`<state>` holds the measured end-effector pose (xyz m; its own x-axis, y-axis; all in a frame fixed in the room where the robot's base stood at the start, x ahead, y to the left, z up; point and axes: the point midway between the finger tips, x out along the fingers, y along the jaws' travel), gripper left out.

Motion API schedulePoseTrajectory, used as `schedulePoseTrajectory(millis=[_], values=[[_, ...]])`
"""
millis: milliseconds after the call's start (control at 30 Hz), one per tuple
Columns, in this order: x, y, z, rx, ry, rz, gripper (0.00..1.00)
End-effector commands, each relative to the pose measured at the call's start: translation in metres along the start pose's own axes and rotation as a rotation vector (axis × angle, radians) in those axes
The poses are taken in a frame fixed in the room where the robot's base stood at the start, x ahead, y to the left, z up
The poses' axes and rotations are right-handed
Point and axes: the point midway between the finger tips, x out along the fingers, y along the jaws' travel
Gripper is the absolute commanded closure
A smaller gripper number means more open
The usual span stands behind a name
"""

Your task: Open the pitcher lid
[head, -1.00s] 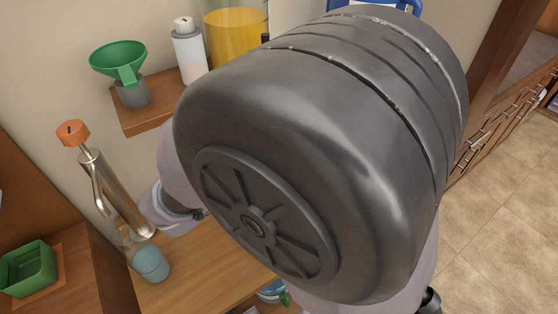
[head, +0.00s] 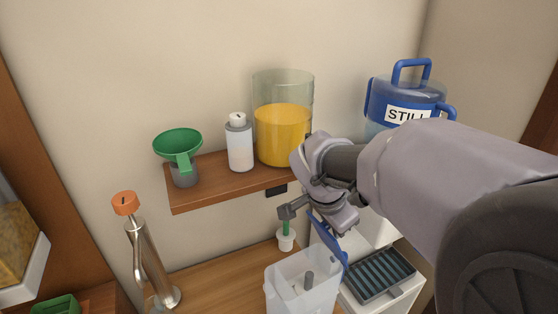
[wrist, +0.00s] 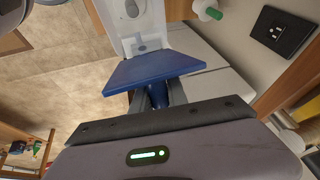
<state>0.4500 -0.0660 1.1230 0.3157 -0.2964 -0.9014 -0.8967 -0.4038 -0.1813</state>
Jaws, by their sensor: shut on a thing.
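The pitcher (head: 292,292) is a translucent whitish container on the wooden counter, at the bottom of the head view. Its top is uncovered and a grey post shows inside. The blue lid (head: 329,244) stands steeply tilted at the pitcher's right rim. In the wrist view the lid (wrist: 155,68) is a broad blue plate, with the whitish pitcher (wrist: 130,22) beyond it. My gripper (wrist: 157,94) is shut on the lid's blue grip part. In the head view my gripper (head: 318,212) is just above the lid and partly hides its upper end.
A wooden shelf (head: 222,190) holds a green funnel (head: 178,143), a white bottle (head: 239,148) and a yellow-filled jar (head: 282,132). A blue "STILL" jug (head: 402,98) stands at right. A metal tap (head: 148,262) and a dark drip grille (head: 380,275) flank the pitcher.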

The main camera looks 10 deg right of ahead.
Motion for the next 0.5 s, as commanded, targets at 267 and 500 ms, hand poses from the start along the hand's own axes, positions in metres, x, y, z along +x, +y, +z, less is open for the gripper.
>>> schedulePoseTrajectory(millis=[267, 500], values=[[0.0019, 0.0005, -0.0054, 0.012, -0.058, 0.001, 1.00], [0.0031, 0.0010, -0.0052, 0.013, -0.067, 0.002, 1.00]])
